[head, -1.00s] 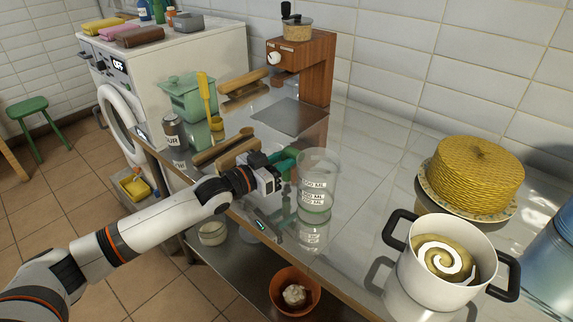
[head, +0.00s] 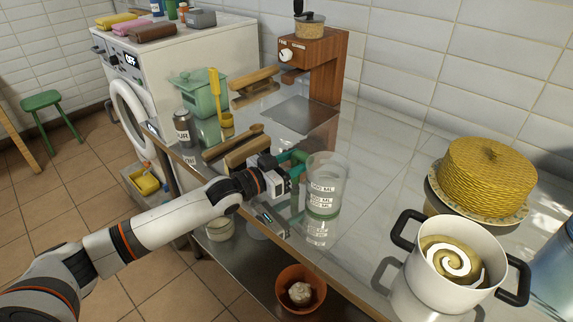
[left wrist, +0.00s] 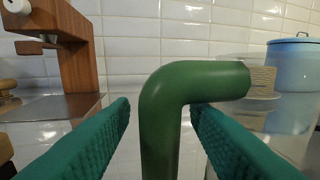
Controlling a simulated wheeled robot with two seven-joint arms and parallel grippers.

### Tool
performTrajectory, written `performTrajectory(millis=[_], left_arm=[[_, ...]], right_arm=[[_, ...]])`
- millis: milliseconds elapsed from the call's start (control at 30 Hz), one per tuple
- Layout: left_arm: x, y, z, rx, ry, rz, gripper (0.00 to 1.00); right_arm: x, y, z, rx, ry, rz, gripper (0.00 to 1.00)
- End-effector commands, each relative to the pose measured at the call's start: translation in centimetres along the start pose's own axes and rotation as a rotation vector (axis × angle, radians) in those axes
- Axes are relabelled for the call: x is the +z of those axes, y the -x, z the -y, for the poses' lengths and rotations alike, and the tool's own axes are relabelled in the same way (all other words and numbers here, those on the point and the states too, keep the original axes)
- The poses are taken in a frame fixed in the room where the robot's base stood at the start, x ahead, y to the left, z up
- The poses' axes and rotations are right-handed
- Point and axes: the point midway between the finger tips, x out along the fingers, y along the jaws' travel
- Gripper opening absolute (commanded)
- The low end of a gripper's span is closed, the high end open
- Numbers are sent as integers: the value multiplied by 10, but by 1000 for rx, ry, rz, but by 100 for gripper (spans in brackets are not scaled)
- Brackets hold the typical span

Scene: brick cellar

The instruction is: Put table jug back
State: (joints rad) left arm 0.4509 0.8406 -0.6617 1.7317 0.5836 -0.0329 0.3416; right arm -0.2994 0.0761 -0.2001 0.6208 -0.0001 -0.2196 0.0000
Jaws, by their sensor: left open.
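The table jug (head: 326,180), a clear measuring jug with printed labels and a green base band, stands upright on the shiny counter near its front edge. Its green handle faces left, towards my left gripper (head: 294,170). In the left wrist view the handle (left wrist: 165,125) rises between the two teal fingers and bends right to the jug body, which shows faintly. The fingers are open on either side of the handle. The right finger lies close to it; I cannot tell whether they touch. My right gripper is not in view.
A wooden coffee machine (head: 325,65), green canister (head: 200,95) and wooden-handled items (head: 232,150) are behind and left. The counter behind the jug is clear.

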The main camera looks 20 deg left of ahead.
Motion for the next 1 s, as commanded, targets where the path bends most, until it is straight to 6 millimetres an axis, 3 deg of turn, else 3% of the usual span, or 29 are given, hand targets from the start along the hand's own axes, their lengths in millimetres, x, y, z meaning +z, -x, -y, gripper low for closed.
performTrajectory(millis=[167, 400, 600, 1000], left_arm=[[-1, 21, 0, 1, 1, -3, 43], [-1, 72, 0, 1, 0, -5, 43], [0, 102, 0, 1, 1, -3, 43], [2, 120, 0, 0, 0, 1, 43]], right_arm=[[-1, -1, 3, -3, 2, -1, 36], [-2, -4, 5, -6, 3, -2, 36], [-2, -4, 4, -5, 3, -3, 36], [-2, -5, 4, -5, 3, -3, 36]])
